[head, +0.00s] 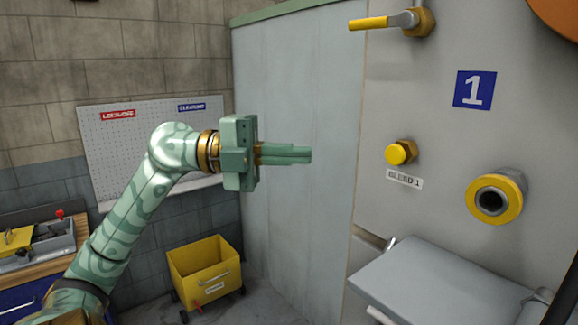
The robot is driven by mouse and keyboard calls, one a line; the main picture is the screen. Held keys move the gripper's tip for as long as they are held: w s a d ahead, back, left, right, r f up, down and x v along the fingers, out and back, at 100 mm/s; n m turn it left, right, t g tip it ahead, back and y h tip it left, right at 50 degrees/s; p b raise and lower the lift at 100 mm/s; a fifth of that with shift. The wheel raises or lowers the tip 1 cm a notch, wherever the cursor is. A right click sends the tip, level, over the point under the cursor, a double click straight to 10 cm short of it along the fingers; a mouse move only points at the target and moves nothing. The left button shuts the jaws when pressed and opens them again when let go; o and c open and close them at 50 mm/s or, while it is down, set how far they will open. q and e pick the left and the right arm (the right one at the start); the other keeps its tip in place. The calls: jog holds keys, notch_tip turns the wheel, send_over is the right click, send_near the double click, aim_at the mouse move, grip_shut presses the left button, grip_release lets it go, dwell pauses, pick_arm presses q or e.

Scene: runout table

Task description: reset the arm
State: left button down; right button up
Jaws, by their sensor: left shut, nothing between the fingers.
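My left arm comes in from the lower left and reaches toward the middle of the head view. Its green left gripper (308,154) points to the right, with its fingers together and nothing between them. It is in front of the pale grey-green partition and apart from the fittings on the panel at the right. My right gripper is not in the head view.
The panel (440,130) at right carries a yellow-handled valve (372,22), a yellow bleed knob (397,153) and a yellow-ringed port (493,201). A grey shelf (430,280) juts out below. A yellow wheeled bin (200,262) stands on the floor, and a workbench (40,268) is at left.

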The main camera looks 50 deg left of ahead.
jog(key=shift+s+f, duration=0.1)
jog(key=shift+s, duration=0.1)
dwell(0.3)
